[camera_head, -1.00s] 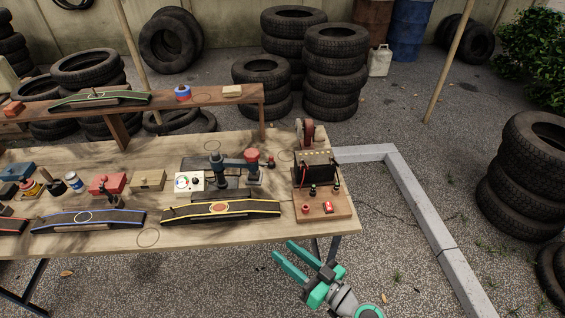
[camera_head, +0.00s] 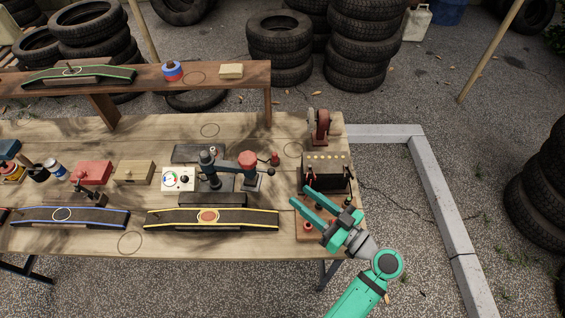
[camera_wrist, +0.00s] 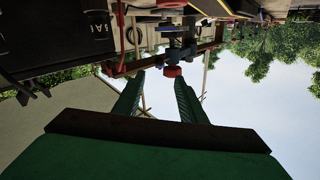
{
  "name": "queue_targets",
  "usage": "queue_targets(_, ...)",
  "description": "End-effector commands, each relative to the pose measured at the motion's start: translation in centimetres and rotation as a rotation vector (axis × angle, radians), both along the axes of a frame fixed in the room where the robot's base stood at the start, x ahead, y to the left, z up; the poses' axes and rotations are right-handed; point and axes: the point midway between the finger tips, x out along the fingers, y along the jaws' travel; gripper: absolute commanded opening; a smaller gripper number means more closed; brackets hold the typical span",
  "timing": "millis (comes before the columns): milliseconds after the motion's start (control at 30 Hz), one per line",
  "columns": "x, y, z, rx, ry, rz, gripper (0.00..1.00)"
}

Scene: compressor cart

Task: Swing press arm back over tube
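The press (camera_head: 210,178) stands on the table behind the yellow-edged black tube strip (camera_head: 172,219). Its blue-grey arm (camera_head: 228,167) reaches right from a dark post to a red-capped head (camera_head: 248,158); a dark-red knob (camera_head: 275,158) sits beyond it. The head appears behind and right of the strip's round red patch (camera_head: 208,216), not over it. My gripper (camera_head: 301,196) is open and empty, seen in front of the table's right end, right of the press. Its spread fingers also show in the wrist view (camera_wrist: 158,90), with a red round part (camera_wrist: 172,71) past them.
A black box with a row of lights (camera_head: 327,172) and a red wheel (camera_head: 318,126) stand at the table's right end, close to my gripper. A white gauge box (camera_head: 179,179) is left of the press. A raised wooden shelf (camera_head: 200,82) runs behind.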

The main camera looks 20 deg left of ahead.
Motion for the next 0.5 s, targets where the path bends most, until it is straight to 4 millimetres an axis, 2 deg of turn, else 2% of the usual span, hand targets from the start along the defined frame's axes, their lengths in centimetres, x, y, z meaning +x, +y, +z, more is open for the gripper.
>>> queue_targets(167, 0.6, 1.2, 0.0, 0.001, 0.0, 0.0, 0.38)
queue_targets(500, 3.4, 6.3, 0.0, 0.001, 0.0, -0.001, 0.38)
